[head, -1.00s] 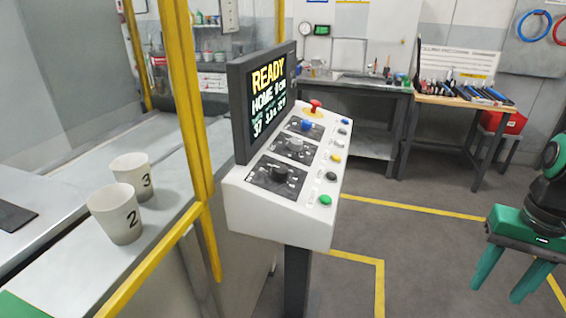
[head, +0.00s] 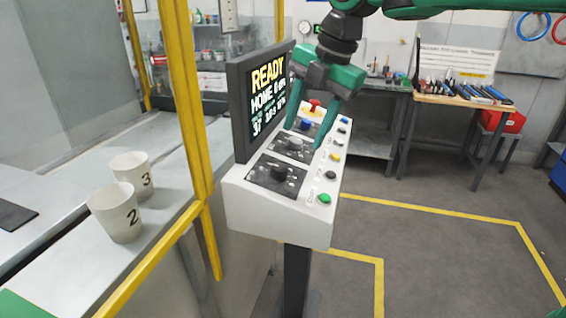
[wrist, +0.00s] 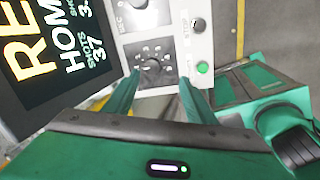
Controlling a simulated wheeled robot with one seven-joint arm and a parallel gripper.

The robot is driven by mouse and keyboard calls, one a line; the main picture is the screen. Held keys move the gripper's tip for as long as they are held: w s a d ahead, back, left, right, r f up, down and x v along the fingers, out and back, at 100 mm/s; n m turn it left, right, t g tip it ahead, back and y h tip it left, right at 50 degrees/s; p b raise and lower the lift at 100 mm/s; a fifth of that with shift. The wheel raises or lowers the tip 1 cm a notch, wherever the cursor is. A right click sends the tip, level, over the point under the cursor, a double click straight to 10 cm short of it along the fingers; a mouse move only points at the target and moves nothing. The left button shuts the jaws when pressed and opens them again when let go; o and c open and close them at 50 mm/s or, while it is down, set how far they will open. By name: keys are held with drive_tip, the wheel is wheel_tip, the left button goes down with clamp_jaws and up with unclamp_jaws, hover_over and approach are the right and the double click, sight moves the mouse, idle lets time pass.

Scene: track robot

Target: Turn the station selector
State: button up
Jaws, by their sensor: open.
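The white control panel (head: 275,222) carries three knobs on dark plates: black (head: 279,173), light grey (head: 294,145) and blue (head: 306,125). Their labels are too small to read, so I cannot tell which is the station selector. My gripper (head: 309,136) is open and empty, above the panel, its fingers pointing down. In the head view its fingertips overlap the area around the grey and blue knobs. In the wrist view my gripper (wrist: 160,82) has the black knob (wrist: 153,68) showing between its fingertips, apparently untouched. The light grey knob (wrist: 138,4) is partly cut off at the top.
A screen (head: 262,100) reading READY, HOME stands along the panel's left side. A red button (head: 314,105) and several coloured buttons, including green (head: 325,198), lie close to the knobs. A yellow post (head: 186,100) and two numbered cups (head: 117,212) are at left.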

sight(281, 167)
drive_tip(key=shift+n, duration=0.7)
drive_tip(key=x, duration=0.3)
drive_tip(key=a+x, duration=0.1)
drive_tip(key=x, duration=0.3)
drive_tip(key=a+x, duration=0.1)
drive_tip(key=x, duration=0.2)
drive_tip(key=shift+w+a, duration=0.15)
drive_tip(key=shift+w, duration=0.05)
drive_tip(key=c, duration=1)
